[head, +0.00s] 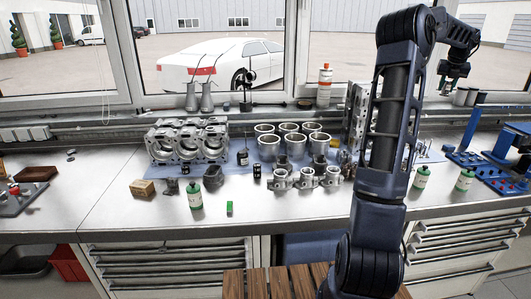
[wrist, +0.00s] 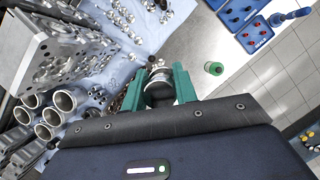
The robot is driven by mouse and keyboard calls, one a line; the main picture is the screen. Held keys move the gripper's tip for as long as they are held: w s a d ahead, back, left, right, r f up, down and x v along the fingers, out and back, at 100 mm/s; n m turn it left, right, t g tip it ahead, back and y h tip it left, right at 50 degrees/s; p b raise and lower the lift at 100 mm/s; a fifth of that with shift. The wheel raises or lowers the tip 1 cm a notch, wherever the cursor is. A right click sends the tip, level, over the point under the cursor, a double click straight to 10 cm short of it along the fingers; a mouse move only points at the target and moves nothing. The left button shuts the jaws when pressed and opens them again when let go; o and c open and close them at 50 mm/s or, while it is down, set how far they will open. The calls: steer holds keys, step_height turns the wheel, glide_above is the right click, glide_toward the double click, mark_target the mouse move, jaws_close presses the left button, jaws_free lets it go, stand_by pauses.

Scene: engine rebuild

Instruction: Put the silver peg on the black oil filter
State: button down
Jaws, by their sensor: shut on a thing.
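My gripper (head: 453,84) is raised high at the right in the head view, well above the bench. In the wrist view its green fingers (wrist: 158,92) are closed on a shiny rounded silver thing with a dark part, which I take for the silver peg (wrist: 159,88). Its lower part is hidden by the gripper body. A dark, squat cylinder-like thing (head: 213,177) stands on the bench left of centre in the head view. It may be the black oil filter, but it is too small to be sure. It is far from my gripper.
An engine block (head: 187,142), several silver cylinders (head: 290,148) and pistons (head: 305,180) crowd the blue cloth. Green bottles (head: 195,196) stand near the front. Blue tool trays (head: 468,161) lie at the right. The bench front left of centre has free room.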

steer(key=w+a+n+y, duration=0.1)
steer(key=w+a+n, duration=0.2)
steer(key=w+a, duration=0.75)
steer(key=w+a+n+y, duration=0.15)
steer(key=w+a, duration=0.25)
steer(key=a, duration=1.3)
steer(key=w+a+n+y, duration=0.1)
steer(key=w+a+n, duration=0.2)
steer(key=w+a, duration=0.7)
steer(key=n+y, duration=0.2)
steer(key=n, duration=0.6)
glide_above(241, 151)
step_height(241, 151, down, 31)
steer(key=shift+r, duration=0.1)
steer(key=c, duration=1.1)
jaws_free()
steer(key=shift+f, duration=0.2)
steer(key=shift+r, duration=0.1)
